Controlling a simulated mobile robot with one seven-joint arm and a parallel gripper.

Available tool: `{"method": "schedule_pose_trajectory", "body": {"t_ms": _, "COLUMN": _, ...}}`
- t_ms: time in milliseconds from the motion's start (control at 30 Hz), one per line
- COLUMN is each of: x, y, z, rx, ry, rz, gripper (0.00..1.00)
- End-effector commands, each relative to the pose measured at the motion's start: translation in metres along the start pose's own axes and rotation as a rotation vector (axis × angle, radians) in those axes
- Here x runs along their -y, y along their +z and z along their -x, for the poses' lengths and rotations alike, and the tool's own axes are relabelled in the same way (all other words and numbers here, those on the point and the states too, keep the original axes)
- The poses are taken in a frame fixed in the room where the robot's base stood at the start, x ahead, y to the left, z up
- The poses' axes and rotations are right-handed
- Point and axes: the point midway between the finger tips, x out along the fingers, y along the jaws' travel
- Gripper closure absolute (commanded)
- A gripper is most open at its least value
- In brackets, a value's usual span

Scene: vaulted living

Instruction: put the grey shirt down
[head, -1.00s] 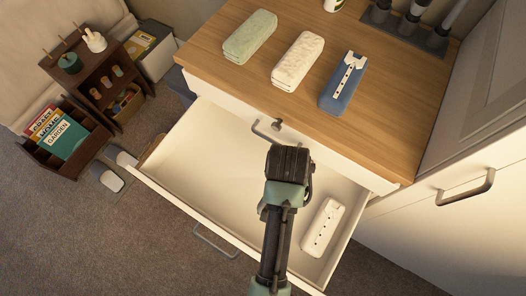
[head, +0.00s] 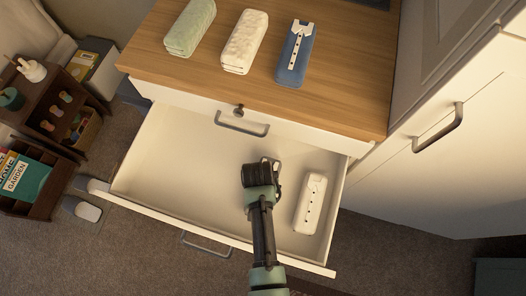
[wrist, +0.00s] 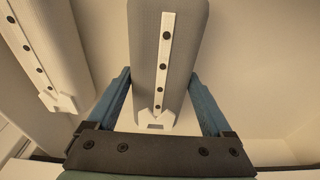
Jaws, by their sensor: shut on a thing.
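The grey shirt, a folded bundle with a white buttoned strip (wrist: 180,60), fills the middle of the wrist view. My gripper's blue fingers (wrist: 160,88) stand on both sides of it and are shut on it. I cannot tell whether the grey shirt touches the drawer floor.
On the wooden dresser top (head: 350,85) lie green (head: 190,28), cream (head: 243,42) and blue (head: 296,53) folded bundles. The drawer's left part is bare. A cabinet (head: 450,150) with a handle stands at right. A small shelf (head: 65,110) and slippers (head: 82,208) are at left.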

Motion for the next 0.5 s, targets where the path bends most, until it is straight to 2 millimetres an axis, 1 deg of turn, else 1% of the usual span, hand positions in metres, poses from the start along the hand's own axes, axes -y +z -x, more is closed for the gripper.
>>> {"method": "schedule_pose_trajectory", "body": {"t_ms": 33, "x": 0.0011, "y": 0.0016, "z": -0.0087, "rx": 0.001, "ry": -0.001, "rz": 0.001, "gripper": 0.80}}
{"method": "schedule_pose_trajectory", "body": {"t_ms": 100, "x": 0.0011, "y": 0.0019, "z": -0.0134, "rx": -0.001, "ry": -0.001, "rz": 0.001, "gripper": 0.80}}
{"method": "schedule_pose_trajectory", "body": {"t_ms": 367, "x": 0.0007, "y": 0.0018, "z": -0.0138, "rx": -0.001, "ry": -0.001, "rz": 0.001, "gripper": 0.80}}
{"method": "schedule_pose_trajectory", "body": {"t_ms": 500, "x": 0.0006, "y": 0.0027, "z": -0.0181, "rx": -0.001, "ry": -0.001, "rz": 0.001, "gripper": 0.80}}
